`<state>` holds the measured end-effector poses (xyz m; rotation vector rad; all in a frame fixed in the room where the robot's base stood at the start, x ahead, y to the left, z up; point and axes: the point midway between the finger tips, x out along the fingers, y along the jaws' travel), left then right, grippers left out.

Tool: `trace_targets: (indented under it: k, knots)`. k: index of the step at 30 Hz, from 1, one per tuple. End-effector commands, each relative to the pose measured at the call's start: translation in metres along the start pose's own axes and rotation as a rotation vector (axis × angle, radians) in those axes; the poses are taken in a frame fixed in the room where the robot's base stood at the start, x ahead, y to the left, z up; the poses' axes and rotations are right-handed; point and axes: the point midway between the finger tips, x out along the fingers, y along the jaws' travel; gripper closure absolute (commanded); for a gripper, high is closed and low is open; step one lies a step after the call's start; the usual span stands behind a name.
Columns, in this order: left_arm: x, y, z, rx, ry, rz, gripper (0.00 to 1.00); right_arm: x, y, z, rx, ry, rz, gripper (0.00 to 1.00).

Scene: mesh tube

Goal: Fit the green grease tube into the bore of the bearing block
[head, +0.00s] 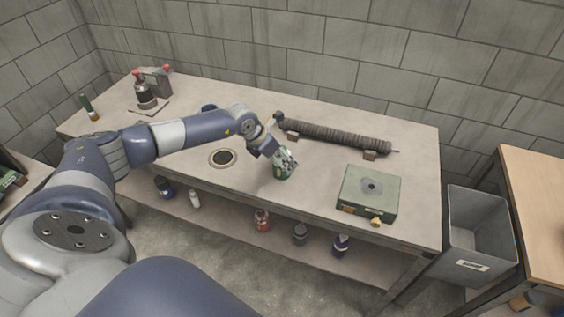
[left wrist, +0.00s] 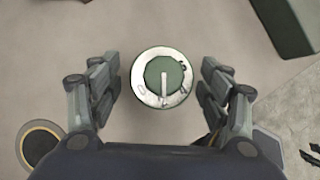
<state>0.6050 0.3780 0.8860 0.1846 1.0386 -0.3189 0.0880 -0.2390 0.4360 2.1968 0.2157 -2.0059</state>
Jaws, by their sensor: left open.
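The green grease tube (head: 280,174) stands on the table, partly covered by my left gripper (head: 287,160) in the head view. In the left wrist view the tube (left wrist: 164,79) shows end-on as a green disc with a pale marked rim. It lies between the two spread fingers of the left gripper (left wrist: 160,82), with a gap on both sides. The bearing block (head: 358,204) is a green box to the right, with a dark round bore in its top. A corner of the block (left wrist: 285,28) shows at upper right in the wrist view. My right gripper is out of view.
A ribbed dark shaft (head: 335,137) lies on supports behind the tube. A round ringed hole (head: 222,158) is set in the table to the left. A grey bin (head: 478,235) stands right of the table.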

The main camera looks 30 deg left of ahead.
Motion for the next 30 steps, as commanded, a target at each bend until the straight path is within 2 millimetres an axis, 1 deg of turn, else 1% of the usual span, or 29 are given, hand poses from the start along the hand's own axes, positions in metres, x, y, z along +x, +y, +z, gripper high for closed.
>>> trace_targets:
  k: [1, 4, 12, 13, 14, 15, 17, 18, 19, 20, 30]
  knots:
    - [0.0051, -0.0009, -0.0003, 0.0, 0.003, -0.001, 0.29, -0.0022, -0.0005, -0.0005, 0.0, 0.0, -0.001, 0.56]
    - [0.0117, -0.0007, -0.0004, 0.0, 0.001, -0.001, 0.29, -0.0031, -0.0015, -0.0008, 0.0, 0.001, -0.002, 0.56]
    - [0.0141, -0.0004, -0.0008, 0.001, 0.001, 0.0, 0.29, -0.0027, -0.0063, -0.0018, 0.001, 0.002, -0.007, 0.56]
    - [0.014, -0.0004, -0.0009, 0.001, 0.001, 0.0, 0.34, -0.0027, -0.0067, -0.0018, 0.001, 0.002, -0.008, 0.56]
    - [0.014, -0.0004, -0.0008, 0.001, 0.001, 0.0, 0.41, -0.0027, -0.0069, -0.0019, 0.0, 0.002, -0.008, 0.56]
    - [0.014, -0.0004, -0.0009, 0.001, 0.001, 0.0, 0.5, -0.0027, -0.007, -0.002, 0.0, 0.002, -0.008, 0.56]
    - [0.0139, -0.0004, -0.0009, 0.001, 0.001, 0.0, 0.63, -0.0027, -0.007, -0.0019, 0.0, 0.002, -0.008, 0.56]
    - [0.0139, -0.0004, -0.001, 0.001, 0.001, 0.0, 0.72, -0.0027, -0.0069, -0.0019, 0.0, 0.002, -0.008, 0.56]
    - [0.0139, -0.0004, -0.0009, 0.001, 0.001, 0.0, 0.79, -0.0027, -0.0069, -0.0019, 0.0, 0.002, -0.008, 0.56]
    - [0.0139, -0.0005, -0.001, 0.001, 0.001, 0.0, 0.81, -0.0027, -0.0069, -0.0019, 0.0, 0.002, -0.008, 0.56]
    - [0.0125, -0.0003, 0.0002, 0.0, 0.0, 0.0, 0.81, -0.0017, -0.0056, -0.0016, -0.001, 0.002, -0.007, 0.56]
